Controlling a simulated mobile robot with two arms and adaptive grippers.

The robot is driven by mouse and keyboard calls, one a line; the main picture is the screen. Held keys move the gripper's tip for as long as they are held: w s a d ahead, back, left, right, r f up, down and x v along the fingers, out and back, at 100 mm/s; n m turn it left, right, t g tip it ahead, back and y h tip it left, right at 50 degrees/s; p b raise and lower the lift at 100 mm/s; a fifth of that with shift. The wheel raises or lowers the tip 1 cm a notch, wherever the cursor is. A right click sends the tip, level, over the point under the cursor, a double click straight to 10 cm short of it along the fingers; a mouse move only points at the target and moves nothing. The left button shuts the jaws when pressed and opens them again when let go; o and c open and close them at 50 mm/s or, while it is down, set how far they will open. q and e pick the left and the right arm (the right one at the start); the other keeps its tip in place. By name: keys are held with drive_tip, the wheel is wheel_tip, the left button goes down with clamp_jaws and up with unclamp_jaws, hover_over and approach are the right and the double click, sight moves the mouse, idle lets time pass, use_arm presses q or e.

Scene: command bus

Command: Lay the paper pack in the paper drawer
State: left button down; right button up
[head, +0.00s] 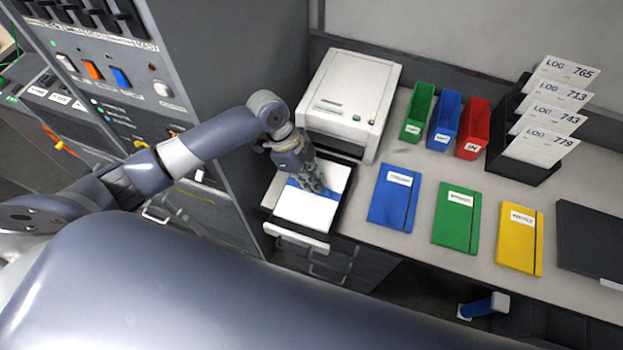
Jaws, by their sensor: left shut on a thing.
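The paper pack (303,210) is a white block with a blue band. It lies flat within the outline of the pulled-out paper drawer (301,238), under the white printer; I cannot tell if it rests on the drawer floor. My left gripper (318,190) reaches down from above and is shut on the paper pack at its upper right part, by the blue band. The gripper hides part of the pack and the band. My right gripper is not in view.
The printer (352,92) stands right behind the drawer. Green, blue and red bins (472,130) and a log card rack (520,160) stand to the right. Blue, green and yellow folders (455,220) lie along the desk. A control panel cabinet (110,75) rises at left.

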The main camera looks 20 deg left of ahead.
use_arm(q)
drive_tip(key=shift+f+b, duration=0.7)
drive_tip(key=shift+f, duration=0.75)
drive_tip(key=shift+f+b, duration=0.35)
drive_tip(key=shift+f, duration=0.3)
drive_tip(key=c, duration=1.7)
unclamp_jaws()
drive_tip(key=v, duration=0.7)
drive_tip(key=shift+a+r, duration=0.1)
drive_tip(key=shift+r, duration=0.15)
drive_tip(key=shift+s+f, duration=0.1)
